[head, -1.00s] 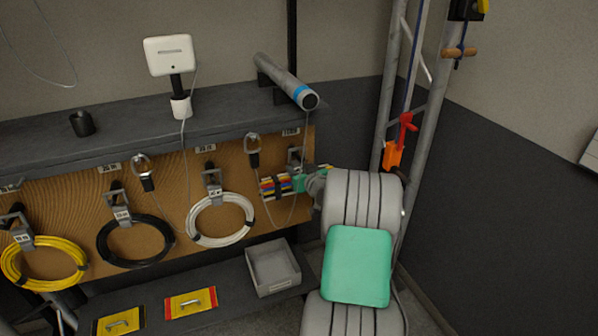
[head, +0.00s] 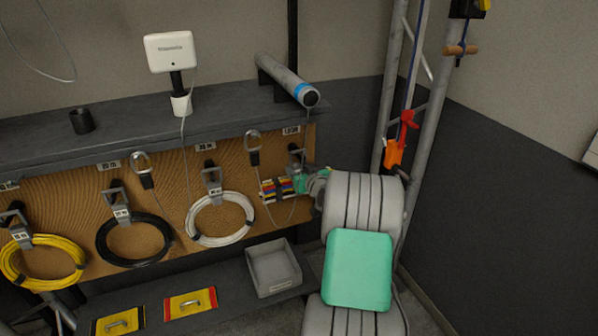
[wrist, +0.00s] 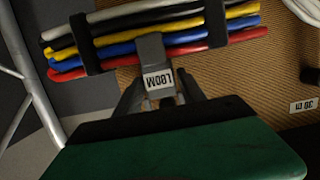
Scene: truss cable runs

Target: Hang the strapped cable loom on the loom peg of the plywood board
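The strapped cable loom (wrist: 150,36), a flat bundle of white, black, yellow, blue and red cables with black straps, lies across the top of the wrist view. In the head view the loom (head: 273,190) shows low at the board's right end, its right part hidden by my gripper. The loom peg (wrist: 152,48), grey with a LOOM tag, crosses in front of the loom between two straps. I cannot tell whether the peg bears it. The peg (head: 295,157) also shows in the head view. My gripper (head: 302,184) is at the loom; its fingertips are not clearly seen.
The plywood board (head: 75,195) also carries yellow (head: 40,262), black (head: 135,240) and white (head: 220,220) cable coils left of the loom. A grey tray (head: 273,267) sits on the lower shelf. Truss tubes (head: 430,115) stand to the right of the board.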

